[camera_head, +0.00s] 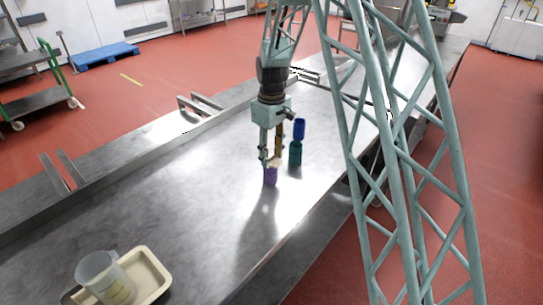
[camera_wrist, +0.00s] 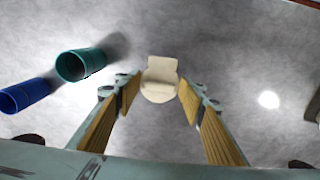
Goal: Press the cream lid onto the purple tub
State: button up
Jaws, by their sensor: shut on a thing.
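My gripper (camera_head: 270,162) points straight down and is shut on the cream lid (camera_head: 276,161). The lid also shows between the fingertips in the wrist view (camera_wrist: 160,82), round with a squared tab on its far side. The purple tub (camera_head: 270,177) stands upright on the metal table, directly below the fingertips in the head view. The lid is at or just above the tub's top; I cannot tell whether they touch. In the wrist view the tub is hidden beneath the lid.
A teal cup (camera_head: 295,154) and a blue cup (camera_head: 299,128) stand close behind the tub, to its right. A cream tray (camera_head: 155,270) with a clear measuring jug (camera_head: 101,272) is at the front left. The table (camera_head: 150,195) between is clear.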

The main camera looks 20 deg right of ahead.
jog(key=shift+o, duration=0.2)
jog(key=shift+f+b, duration=0.3)
jog(key=shift+f, duration=0.2)
dwell(0.7)
jog(key=o, duration=0.8)
jog(key=o, duration=0.4)
jog(key=shift+r+p, duration=1.5)
jog(key=shift+r, duration=2)
